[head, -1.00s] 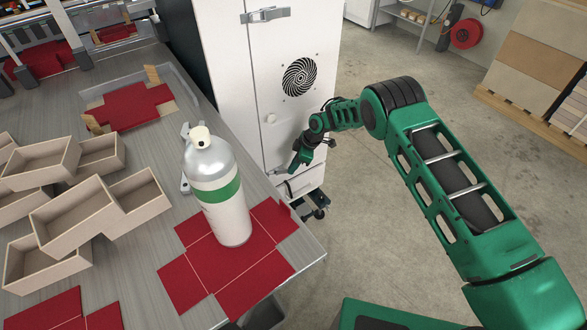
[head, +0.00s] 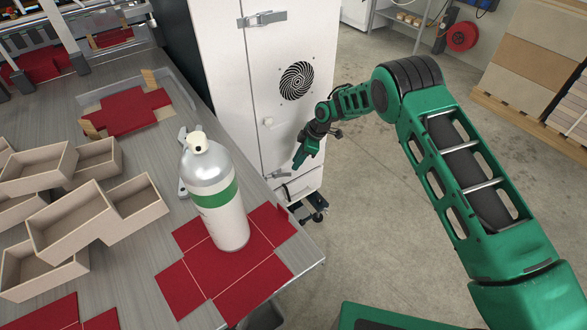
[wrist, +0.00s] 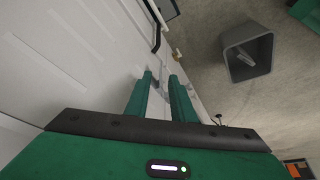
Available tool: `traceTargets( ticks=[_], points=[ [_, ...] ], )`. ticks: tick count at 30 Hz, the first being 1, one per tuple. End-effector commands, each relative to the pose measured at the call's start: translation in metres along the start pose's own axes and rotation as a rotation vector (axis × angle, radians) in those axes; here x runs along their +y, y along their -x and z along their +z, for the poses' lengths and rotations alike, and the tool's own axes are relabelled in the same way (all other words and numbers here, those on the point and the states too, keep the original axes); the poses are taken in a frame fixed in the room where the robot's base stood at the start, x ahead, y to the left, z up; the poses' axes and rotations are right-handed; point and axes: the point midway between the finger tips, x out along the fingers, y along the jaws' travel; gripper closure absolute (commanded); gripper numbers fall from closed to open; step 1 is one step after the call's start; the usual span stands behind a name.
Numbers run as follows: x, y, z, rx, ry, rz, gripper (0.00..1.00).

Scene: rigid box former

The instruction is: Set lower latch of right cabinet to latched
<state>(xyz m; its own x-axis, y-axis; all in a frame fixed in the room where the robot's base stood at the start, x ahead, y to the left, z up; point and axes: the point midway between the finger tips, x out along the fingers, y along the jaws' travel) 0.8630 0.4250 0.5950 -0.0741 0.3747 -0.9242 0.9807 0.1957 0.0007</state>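The white cabinet (head: 285,45) stands behind the workbench. Its lower latch (head: 277,174) is a small metal piece low on the front, near the door edge. Whether it is latched is too small to tell. My gripper (head: 298,166) is in front of the cabinet, just right of and above the lower latch in the head view. In the wrist view my gripper (wrist: 160,76) is open, its two green fingers apart. A metal latch part (wrist: 164,74) shows beyond and between the fingertips, with nothing visibly held. The upper latch (head: 262,18) lies horizontally across the door edge.
The workbench (head: 150,235) at left holds a silver bottle (head: 215,195), wooden boxes (head: 65,220) and red blanks. A vent (head: 296,81) and a knob (head: 267,122) are on the cabinet door. A grey bin (wrist: 248,50) stands on the floor. Open floor lies right of the cabinet.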

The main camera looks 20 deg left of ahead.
Motion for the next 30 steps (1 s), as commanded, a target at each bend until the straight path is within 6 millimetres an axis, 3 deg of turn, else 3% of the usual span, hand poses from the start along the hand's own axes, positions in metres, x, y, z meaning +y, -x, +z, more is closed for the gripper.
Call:
traceTargets(
  ticks=[3,9,23,26,30],
  points=[
    [0.001,0.021,0.001,0.0,-0.002,0.001,0.78],
    [0.001,0.04,0.0,0.0,-0.001,0.0,0.78],
    [0.002,0.048,0.003,-0.003,-0.009,0.003,0.78],
    [0.007,0.068,0.013,-0.015,-0.048,0.018,0.78],
    [0.015,0.128,0.045,-0.052,-0.174,0.057,0.78]
  ],
)
